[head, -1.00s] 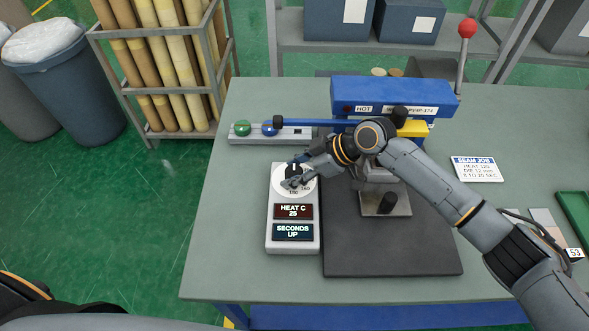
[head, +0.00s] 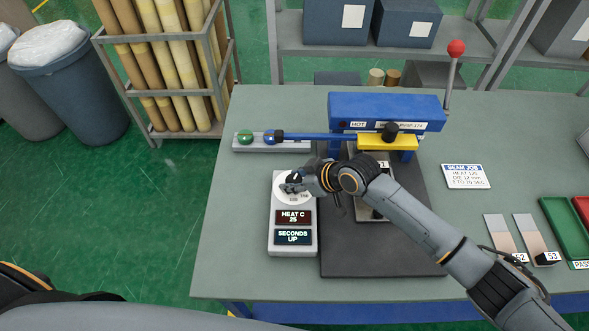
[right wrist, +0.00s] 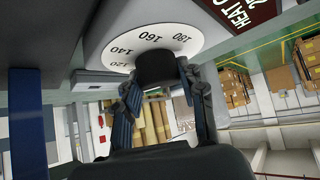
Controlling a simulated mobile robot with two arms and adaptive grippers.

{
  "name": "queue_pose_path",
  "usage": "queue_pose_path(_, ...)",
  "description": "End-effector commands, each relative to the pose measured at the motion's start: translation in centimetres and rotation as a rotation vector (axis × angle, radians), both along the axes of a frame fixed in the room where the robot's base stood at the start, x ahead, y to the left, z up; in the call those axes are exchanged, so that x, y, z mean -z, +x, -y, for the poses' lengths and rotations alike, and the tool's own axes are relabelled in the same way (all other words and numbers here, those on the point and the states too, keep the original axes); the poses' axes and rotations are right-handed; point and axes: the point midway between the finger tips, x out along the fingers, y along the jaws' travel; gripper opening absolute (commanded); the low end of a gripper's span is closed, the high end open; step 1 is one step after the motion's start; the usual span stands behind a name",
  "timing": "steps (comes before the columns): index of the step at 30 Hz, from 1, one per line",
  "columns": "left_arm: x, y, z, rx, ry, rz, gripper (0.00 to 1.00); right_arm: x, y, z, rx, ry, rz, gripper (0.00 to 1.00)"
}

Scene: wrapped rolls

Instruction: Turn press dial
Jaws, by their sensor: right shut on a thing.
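The press dial is a black knob (right wrist: 158,70) on a round white scale (head: 283,196), at the top of a grey control box (head: 308,240). The scale shows 120, 140, 160 and 180 in the right wrist view. Below it are a dark red HEAT C 25 display (head: 293,217) and a dark SECONDS UP display (head: 292,237). My right gripper (head: 293,184) is shut on the knob, its fingers on either side of it in the right wrist view (right wrist: 165,88). The knob's pointer is hidden. My left gripper is not in view.
The blue heat press (head: 385,112) with a red-balled lever (head: 456,48) stands behind my right arm. A BEAM JOB card (head: 467,177) and sample strips (head: 500,235) lie at the right.

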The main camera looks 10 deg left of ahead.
Motion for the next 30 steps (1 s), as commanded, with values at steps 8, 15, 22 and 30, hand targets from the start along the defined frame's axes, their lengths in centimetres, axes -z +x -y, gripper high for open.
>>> queue_pose_path(8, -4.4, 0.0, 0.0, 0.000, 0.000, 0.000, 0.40, -0.6, -0.2, -0.2, 0.210, 0.003, -0.006, 0.08)
queue_pose_path(15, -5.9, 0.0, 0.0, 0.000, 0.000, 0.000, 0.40, -0.3, -0.1, -0.2, 0.325, 0.004, -0.003, 0.08)
queue_pose_path(22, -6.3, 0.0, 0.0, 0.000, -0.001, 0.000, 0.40, -0.2, 0.0, -0.2, 0.372, 0.003, 0.000, 0.08)
queue_pose_path(30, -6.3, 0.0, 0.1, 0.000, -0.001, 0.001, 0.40, -0.1, 0.0, -0.1, 0.380, 0.003, 0.000, 0.08)
